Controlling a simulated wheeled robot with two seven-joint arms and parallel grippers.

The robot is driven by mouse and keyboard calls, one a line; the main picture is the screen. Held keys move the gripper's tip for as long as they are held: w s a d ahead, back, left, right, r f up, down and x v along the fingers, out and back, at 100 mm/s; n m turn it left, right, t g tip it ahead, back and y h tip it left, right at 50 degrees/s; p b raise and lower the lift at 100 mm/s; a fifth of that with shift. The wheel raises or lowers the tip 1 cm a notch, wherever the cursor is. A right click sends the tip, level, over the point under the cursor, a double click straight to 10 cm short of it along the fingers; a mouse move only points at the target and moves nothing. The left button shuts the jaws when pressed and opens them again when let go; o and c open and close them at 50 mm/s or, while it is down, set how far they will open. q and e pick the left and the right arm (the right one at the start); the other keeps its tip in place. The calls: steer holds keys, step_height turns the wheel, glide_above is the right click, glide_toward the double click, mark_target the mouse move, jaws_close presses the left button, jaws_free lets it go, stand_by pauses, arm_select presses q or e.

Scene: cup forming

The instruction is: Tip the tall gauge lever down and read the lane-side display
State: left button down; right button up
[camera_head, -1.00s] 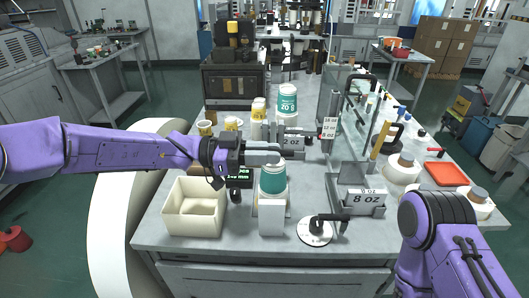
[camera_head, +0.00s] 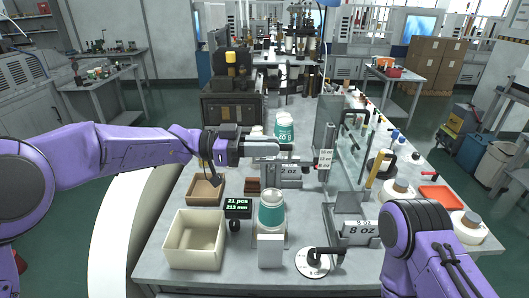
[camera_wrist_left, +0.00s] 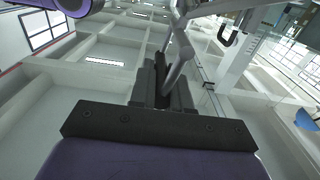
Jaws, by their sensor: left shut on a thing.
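My left gripper (camera_head: 270,149) reaches in from the left above the teal cup stack (camera_head: 271,208). In the left wrist view its dark fingers (camera_wrist_left: 163,88) are shut on a thin grey rod (camera_wrist_left: 180,48), which appears to be the gauge lever. In the head view the fingers mostly hide the lever, so its tilt is hard to tell. The small black display (camera_head: 237,207) left of the teal stack shows green text, "21 pcs" and "213 mm". My right forearm shows at the lower right; its gripper is out of view.
A cream bin (camera_head: 195,240) stands at the front left, with a brown tray (camera_head: 206,189) behind it. A white block (camera_head: 270,250), a round white base with a black handle (camera_head: 313,262) and an "8 OZ" holder (camera_head: 361,229) stand along the front. A clear panel (camera_head: 350,150) rises at right.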

arm_select(q)
steer(key=shift+w+r, duration=0.2)
steer(key=shift+w, duration=0.15)
stand_by(0.3)
steer(key=c, duration=1.1)
jaws_free()
steer(key=shift+c, duration=0.2)
steer(key=shift+o, duration=0.2)
steer(key=shift+w, duration=0.2)
steer(key=shift+s, duration=0.1)
